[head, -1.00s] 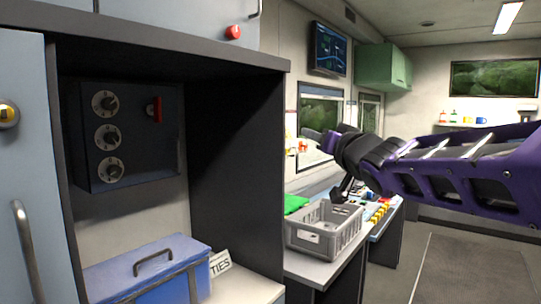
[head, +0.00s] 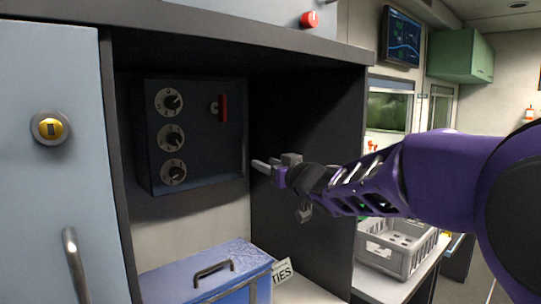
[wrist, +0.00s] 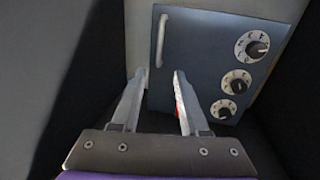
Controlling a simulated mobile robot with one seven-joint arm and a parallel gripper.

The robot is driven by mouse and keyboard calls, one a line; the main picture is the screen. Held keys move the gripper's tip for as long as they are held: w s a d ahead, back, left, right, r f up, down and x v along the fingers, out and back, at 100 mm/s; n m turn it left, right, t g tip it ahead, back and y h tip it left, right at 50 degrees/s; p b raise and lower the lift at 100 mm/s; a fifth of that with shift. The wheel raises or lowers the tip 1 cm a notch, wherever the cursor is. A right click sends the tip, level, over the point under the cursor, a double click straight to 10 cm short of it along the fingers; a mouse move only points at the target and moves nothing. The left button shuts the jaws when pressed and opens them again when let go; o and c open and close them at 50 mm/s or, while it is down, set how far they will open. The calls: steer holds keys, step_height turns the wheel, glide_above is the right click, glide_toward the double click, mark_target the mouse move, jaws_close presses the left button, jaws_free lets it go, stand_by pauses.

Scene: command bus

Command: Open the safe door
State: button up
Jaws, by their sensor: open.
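The safe (head: 195,184) is a dark blue box at the back of the recess, with three dials (head: 171,138) in a column on its left and a red lever (head: 223,108) at upper right. Its door looks shut. A thin upright bar handle (head: 243,152) is near its right edge. In the wrist view the safe (wrist: 195,60) appears turned over, with the handle (wrist: 161,38) beyond the fingertips. My gripper (head: 258,166) is open and empty, just right of the safe; it also shows in the wrist view (wrist: 161,78). One finger partly hides the red lever.
The recess's dark right wall (head: 310,120) is close beside my gripper. A blue lidded case (head: 180,278) stands below the safe. A grey crate (head: 395,262) is on the counter outside, right. A cabinet door (head: 60,190) flanks the recess at left.

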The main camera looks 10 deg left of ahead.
mark_target(244, 154)
steer(key=p+x, duration=0.1)
steer(key=x, duration=1.2)
jaws_close()
stand_by(1.0)
